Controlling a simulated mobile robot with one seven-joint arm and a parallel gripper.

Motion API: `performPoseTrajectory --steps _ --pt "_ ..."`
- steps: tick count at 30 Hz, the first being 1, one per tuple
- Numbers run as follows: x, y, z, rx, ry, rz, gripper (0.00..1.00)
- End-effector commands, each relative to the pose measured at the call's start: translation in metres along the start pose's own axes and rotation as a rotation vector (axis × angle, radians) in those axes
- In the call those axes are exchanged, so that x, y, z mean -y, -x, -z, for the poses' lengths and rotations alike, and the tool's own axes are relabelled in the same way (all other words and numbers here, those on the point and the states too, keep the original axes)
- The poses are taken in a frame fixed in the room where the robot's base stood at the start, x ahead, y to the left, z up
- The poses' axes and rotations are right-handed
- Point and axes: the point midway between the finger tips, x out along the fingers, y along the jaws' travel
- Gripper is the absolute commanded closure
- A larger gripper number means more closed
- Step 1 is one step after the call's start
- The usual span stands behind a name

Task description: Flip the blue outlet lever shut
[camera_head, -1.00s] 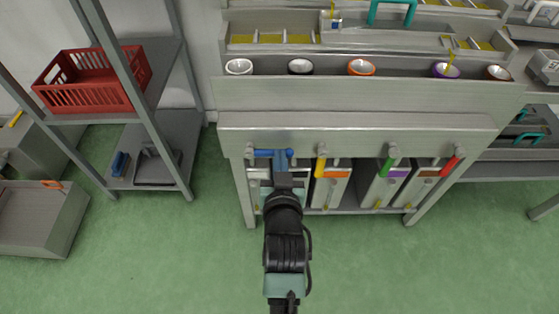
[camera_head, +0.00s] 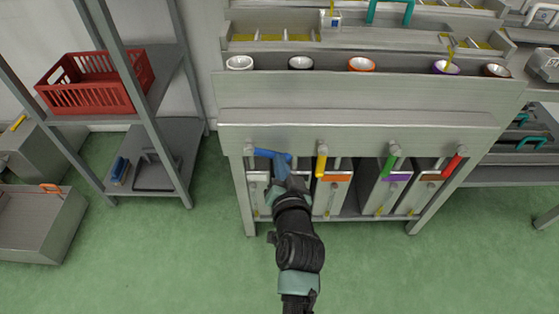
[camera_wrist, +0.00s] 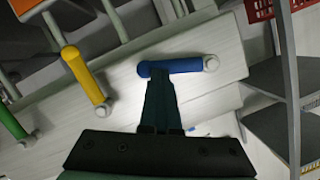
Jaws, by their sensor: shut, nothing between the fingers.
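The blue outlet lever (camera_head: 268,154) is on the front of the steel trough, at the left end of the row of levers. It extends to the right from its pale pivot, nearly level, with its free end slightly lower. It also shows in the wrist view (camera_wrist: 178,67), with its round pivot to the right. My gripper (camera_head: 281,167) is shut and empty. Its fingertips, seen in the wrist view (camera_wrist: 158,84), are at the lever's free end and appear to touch it. The exact contact is hidden.
Yellow (camera_head: 322,162), green (camera_head: 392,162) and red (camera_head: 453,166) levers hang to the right. Metal containers (camera_head: 333,190) stand beneath the trough. A shelf with a red crate (camera_head: 97,82) is at left. The green floor (camera_head: 180,265) in front is clear.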

Motion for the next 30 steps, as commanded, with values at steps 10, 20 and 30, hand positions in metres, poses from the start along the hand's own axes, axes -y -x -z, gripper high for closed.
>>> performPoseTrajectory --steps 10,20,30 --pt "-0.007 -0.006 -0.022 0.002 -0.242 0.067 1.0" --pt "-0.007 -0.011 -0.037 0.002 -0.465 0.131 1.0" --pt "-0.002 -0.015 -0.052 0.002 -0.681 0.193 1.0"
